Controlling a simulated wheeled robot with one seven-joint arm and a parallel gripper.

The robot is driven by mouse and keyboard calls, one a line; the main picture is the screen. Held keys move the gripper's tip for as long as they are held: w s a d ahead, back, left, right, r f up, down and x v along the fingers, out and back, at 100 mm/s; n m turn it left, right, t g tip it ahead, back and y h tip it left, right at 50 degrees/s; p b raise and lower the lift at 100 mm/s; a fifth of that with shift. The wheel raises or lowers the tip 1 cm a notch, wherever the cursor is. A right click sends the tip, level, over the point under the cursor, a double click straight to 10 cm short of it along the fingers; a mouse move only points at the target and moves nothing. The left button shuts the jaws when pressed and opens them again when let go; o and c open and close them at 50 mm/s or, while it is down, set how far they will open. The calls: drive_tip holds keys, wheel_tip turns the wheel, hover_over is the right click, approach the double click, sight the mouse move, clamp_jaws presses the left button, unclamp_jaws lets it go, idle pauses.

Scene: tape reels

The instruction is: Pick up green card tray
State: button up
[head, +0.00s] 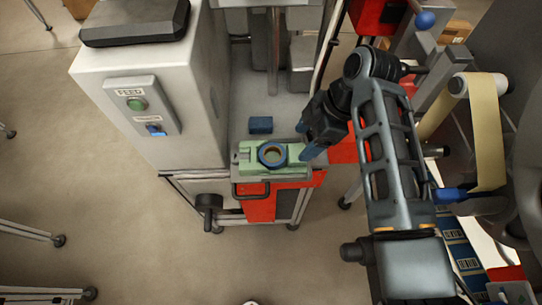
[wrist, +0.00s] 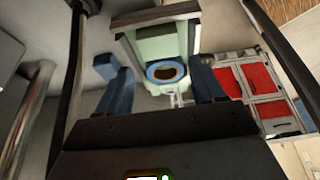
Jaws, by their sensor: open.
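The green card tray (head: 296,170) sits at the front edge of the grey machine's bed in the head view. A blue ring with a dark centre (head: 272,155) rests on it. My gripper (head: 309,152) is just right of the tray, with its blue fingers pointing down toward it. In the wrist view the pale green tray (wrist: 165,42) and the blue ring (wrist: 150,75) show ahead, between the lines of my two open fingers (wrist: 160,75). Nothing is held. Whether a finger touches the tray, I cannot tell.
A small blue block (head: 260,124) lies on the bed behind the tray. The machine's control box (head: 142,105) stands to the left. Red panels (head: 262,207) and a black handle sit below the tray. A roll of tan tape (head: 484,130) is at right. Open floor lies in front.

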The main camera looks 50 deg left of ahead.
sight(292, 153)
drive_tip(key=b+x, duration=0.3)
drive_tip(key=x, duration=0.2)
drive_tip(key=shift+s+f, duration=0.15)
drive_tip(key=shift+f, duration=0.15)
drive_tip(key=shift+r, duration=0.1)
drive_tip(key=shift+c, duration=0.4)
drive_tip(key=c, duration=0.9)
drive_tip(key=shift+o, duration=0.2)
